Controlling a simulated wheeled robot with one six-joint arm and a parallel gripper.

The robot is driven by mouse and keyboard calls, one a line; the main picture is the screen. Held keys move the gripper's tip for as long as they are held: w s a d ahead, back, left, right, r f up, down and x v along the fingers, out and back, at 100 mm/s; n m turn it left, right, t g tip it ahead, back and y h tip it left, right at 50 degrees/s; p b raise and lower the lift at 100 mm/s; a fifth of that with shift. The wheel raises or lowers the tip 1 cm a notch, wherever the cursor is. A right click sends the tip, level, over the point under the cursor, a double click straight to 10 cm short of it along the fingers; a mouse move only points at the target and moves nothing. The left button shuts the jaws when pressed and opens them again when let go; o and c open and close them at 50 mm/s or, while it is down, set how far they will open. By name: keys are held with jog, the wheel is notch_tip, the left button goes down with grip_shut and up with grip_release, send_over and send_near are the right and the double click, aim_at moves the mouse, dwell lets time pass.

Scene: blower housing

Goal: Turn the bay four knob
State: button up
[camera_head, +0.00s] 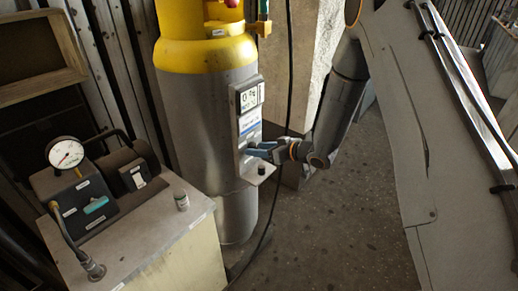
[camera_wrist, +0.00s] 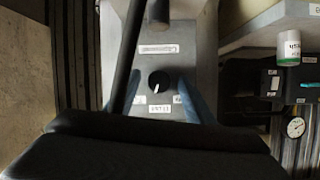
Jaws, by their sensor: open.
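A round black knob (camera_wrist: 159,82) with a white pointer mark sits on a grey panel (camera_wrist: 184,57) in the wrist view. A small label (camera_wrist: 160,109) lies just below it, too blurred to read surely. My gripper (camera_wrist: 161,101) is open, with one blue finger on each side of the knob; I cannot tell whether they touch it. In the head view my gripper (camera_head: 252,150) is at the lower part of the panel (camera_head: 249,116) on the steel cylinder, and the knob is hidden there.
A small bracket with a black post (camera_head: 262,170) juts out just below my gripper. A yellow-topped cylinder (camera_head: 205,55) carries the panel. A black cable hangs behind; a large grey housing (camera_head: 405,130) is right.

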jog(key=c, duration=1.1)
jog(key=shift+o, duration=0.2)
jog(key=shift+a, duration=0.1)
jog(key=n+b, duration=0.1)
jog(key=n+t+h+b, duration=0.1)
jog(key=shift+a+f+n+t, duration=0.1)
jog(key=shift+f+n+t, duration=0.1)
jog(key=shift+n+t, duration=0.1)
jog(key=n+t+b, duration=0.1)
jog(key=n+b, duration=0.2)
jog(key=b, duration=0.1)
jog(key=shift+s+f+t+h, duration=0.1)
jog(key=shift+t+h, duration=0.3)
jog(key=n+t+b, duration=0.1)
jog(key=n+b, duration=0.1)
jog(key=n+t+b, duration=0.1)
jog(key=n+b, duration=0.1)
jog(key=b, duration=0.1)
jog(key=shift+f+h, duration=0.15)
jog(key=shift+h, duration=0.15)
jog(key=shift+n+t+b, duration=0.5)
jog(key=shift+n+b, duration=0.5)
jog(key=shift+b, duration=0.4)
jog(key=shift+a, duration=0.1)
